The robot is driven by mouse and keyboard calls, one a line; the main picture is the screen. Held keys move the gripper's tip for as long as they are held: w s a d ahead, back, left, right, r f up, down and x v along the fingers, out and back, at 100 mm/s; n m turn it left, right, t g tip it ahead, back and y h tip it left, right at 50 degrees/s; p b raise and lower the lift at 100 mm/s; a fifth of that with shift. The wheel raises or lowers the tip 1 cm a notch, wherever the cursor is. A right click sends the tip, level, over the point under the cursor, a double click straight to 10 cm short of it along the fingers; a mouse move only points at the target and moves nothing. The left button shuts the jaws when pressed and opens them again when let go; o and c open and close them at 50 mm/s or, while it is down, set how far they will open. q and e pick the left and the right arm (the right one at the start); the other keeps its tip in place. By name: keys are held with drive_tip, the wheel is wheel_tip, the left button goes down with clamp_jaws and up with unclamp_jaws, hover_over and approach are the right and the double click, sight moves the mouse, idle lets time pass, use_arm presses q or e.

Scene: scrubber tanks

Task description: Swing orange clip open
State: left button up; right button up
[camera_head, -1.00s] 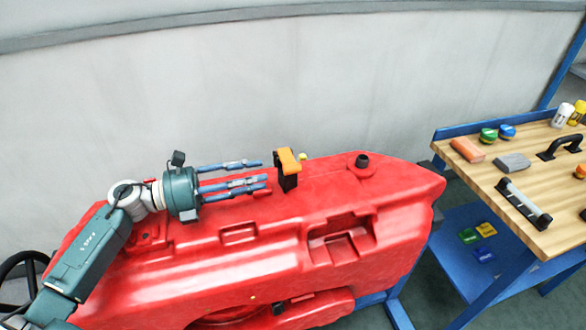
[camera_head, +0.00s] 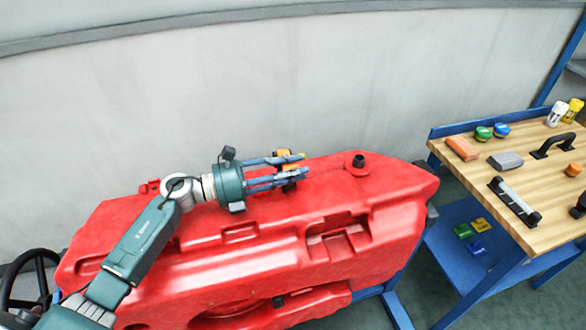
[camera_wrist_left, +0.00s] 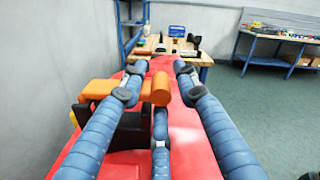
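The orange clip (camera_wrist_left: 100,90) sits on a black mount (camera_wrist_left: 128,135) on top of the red tank (camera_head: 330,200). In the head view the clip (camera_head: 281,154) is mostly hidden behind the blue fingers. My left gripper (camera_head: 300,165) reaches in from the left, level over the tank, with its fingers around the clip. In the left wrist view the left gripper (camera_wrist_left: 155,85) has its fingers spread. My right gripper is not in view.
A wooden-topped blue workbench (camera_head: 520,190) stands at the right with sponges, a black handle (camera_head: 553,146) and bottles. A grey wall (camera_head: 150,90) stands behind the tank.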

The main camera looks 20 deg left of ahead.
use_arm(q)
clamp_jaws()
